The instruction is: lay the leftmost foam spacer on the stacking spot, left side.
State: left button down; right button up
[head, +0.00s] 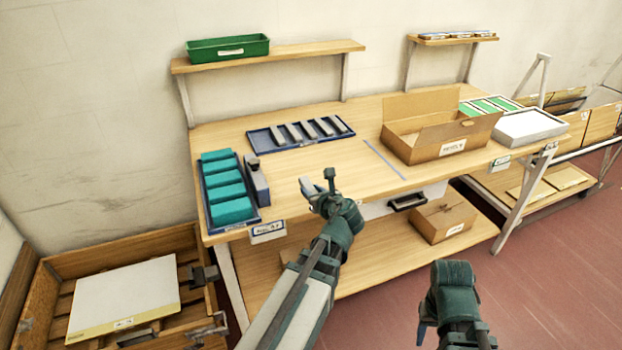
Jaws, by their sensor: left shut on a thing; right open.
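Several grey bars, which look like the foam spacers (309,130), lie side by side in a dark blue tray (284,148) at the back of the bench. There is a bare gap at the tray's left end. My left gripper (319,186) is above the bench in front of this tray, shut on a grey piece (307,188) that looks like a foam spacer; the fingers hide part of it. My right gripper (424,330) is open, low in front of the bench and partly hidden by its own wrist. I cannot tell which marking is the stacking spot.
A blue tray of teal blocks (231,190) stands at the bench's left end. A thin blue strip (384,160) lies right of my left gripper, before an open cardboard box (434,147). The wooden bench top (350,172) between is clear. A green bin (228,48) sits on the shelf.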

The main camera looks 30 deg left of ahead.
pick_arm(q)
jog(key=w+a, duration=0.5)
jog(key=w+a+f, duration=0.1)
jog(key=w+a, duration=0.1)
jog(key=shift+w+a+b, duration=0.15)
jog(key=shift+w+b, duration=0.05)
jog(key=shift+b, duration=0.2)
jog(key=shift+w+a, duration=0.3)
notch_tip(320, 180, down, 4)
jog(key=b, duration=0.3)
jog(key=shift+w+a+r+b, duration=0.15)
jog(key=shift+b, duration=0.15)
jog(key=shift+f, duration=0.2)
jog(key=c, duration=0.5)
grip_release()
jog(key=shift+c, duration=0.2)
jog(key=shift+r, duration=0.15)
